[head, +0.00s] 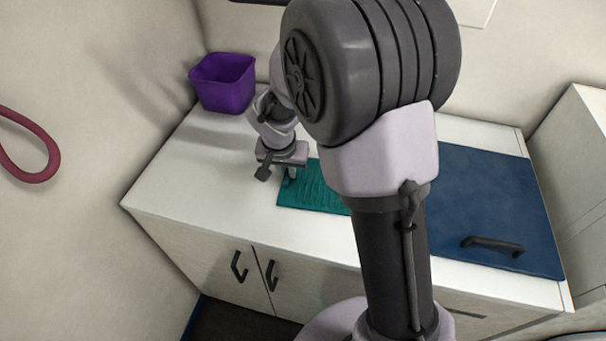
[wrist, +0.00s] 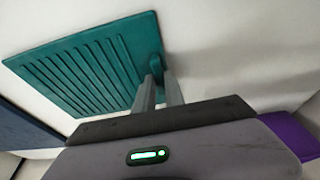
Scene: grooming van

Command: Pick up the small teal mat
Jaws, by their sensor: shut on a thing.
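The small teal mat (head: 312,190) is a ribbed rectangle on the white counter in the head view, partly hidden behind my arm. In the wrist view the teal mat (wrist: 85,65) shows nearly whole, with dark grooves across it. My gripper (head: 290,174) is at the mat's left end in the head view. In the wrist view my gripper (wrist: 160,80) has its two fingers close together at the mat's edge, shut on a small raised teal part there. I cannot tell whether the mat is clear of the counter.
A purple bin (head: 223,83) stands at the back left of the white counter (head: 190,190). A dark blue mat (head: 490,200) lies on the right, with a black handle (head: 492,245) on it. The counter's front left is bare. A red loop (head: 30,150) hangs on the left wall.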

